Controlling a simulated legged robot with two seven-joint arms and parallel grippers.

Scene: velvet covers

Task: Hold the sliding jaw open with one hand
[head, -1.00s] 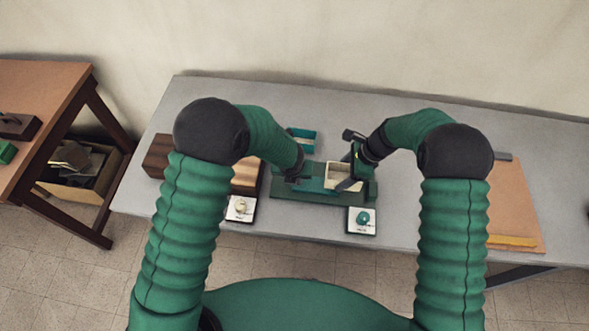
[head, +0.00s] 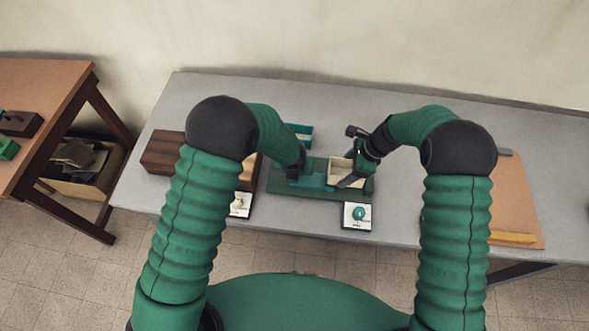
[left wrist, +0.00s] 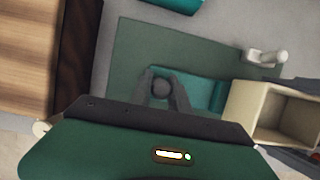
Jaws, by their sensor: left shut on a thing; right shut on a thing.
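The green fixture base (head: 282,190) lies on the grey bench and also shows in the left wrist view (left wrist: 130,62). On it sits the teal sliding jaw (head: 312,180), seen closer in the left wrist view (left wrist: 203,95). My left gripper (head: 297,175) is shut on the jaw's dark round knob (left wrist: 161,88), its fingers on both sides. A cream open box (head: 340,178) is right of the jaw, close against it (left wrist: 238,108); I cannot tell if they touch. My right gripper (head: 352,168) is shut at the box, a dark finger across its near side.
A teal tray (head: 302,130) is behind the fixture. A dark wooden block (head: 163,152) is at left. Cards with a teal knob (head: 357,216) and a pale knob (head: 240,206) lie in front. A tan board (head: 515,205) is at right. The bench back is clear.

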